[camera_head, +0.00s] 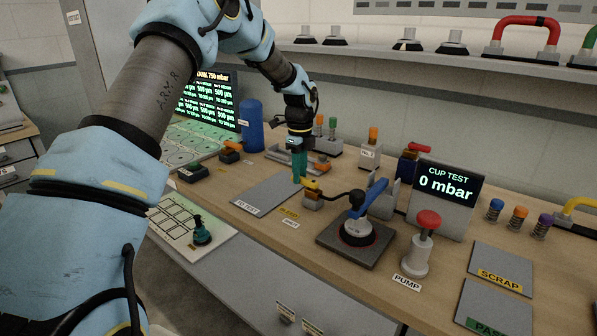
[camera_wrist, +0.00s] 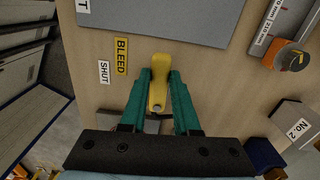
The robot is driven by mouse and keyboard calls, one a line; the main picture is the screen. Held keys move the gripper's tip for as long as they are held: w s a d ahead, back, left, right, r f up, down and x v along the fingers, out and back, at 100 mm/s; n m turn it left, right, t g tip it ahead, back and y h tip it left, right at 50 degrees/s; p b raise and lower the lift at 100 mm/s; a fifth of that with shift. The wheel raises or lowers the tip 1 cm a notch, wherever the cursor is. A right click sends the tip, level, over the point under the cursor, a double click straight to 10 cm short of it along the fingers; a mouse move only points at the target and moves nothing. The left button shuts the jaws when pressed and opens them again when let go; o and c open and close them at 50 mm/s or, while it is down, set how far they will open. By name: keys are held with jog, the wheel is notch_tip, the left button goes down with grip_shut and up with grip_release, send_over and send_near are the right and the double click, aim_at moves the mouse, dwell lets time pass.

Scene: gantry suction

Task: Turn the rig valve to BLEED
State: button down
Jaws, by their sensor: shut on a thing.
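The rig valve is a small block (camera_head: 313,202) with a yellow lever (camera_head: 313,186) on top, standing on the bench behind the blue-handled unit. In the wrist view the yellow lever (camera_wrist: 158,85) lies between the two green fingers of my gripper (camera_wrist: 160,78), which are shut on it. The head view shows my gripper (camera_head: 299,170) pointing down at the lever's end. The yellow BLEED label (camera_wrist: 121,57) and the white SHUT label (camera_wrist: 104,72) lie on the bench left of the lever in the wrist view. The fingers partly hide the valve body.
A blue-handled unit (camera_head: 358,230) on a dark plate and a red PUMP button (camera_head: 428,222) stand to the right. A grey CUP TEST display (camera_head: 446,190) reads 0 mbar. A flat grey pad (camera_head: 266,193) lies left of the valve. A numbered block (camera_wrist: 294,126) is at right.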

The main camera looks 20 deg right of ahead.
jog(key=shift+w+d+m, duration=0.1)
jog(key=shift+d+m, duration=0.1)
jog(key=shift+m, duration=0.2)
jog(key=c, duration=0.6)
grip_release()
jog(key=shift+c, duration=0.2)
notch_tip(320, 180, up, 11)
jog(key=b, duration=0.2)
jog(key=shift+b, duration=0.3)
jog(key=shift+f, duration=0.1)
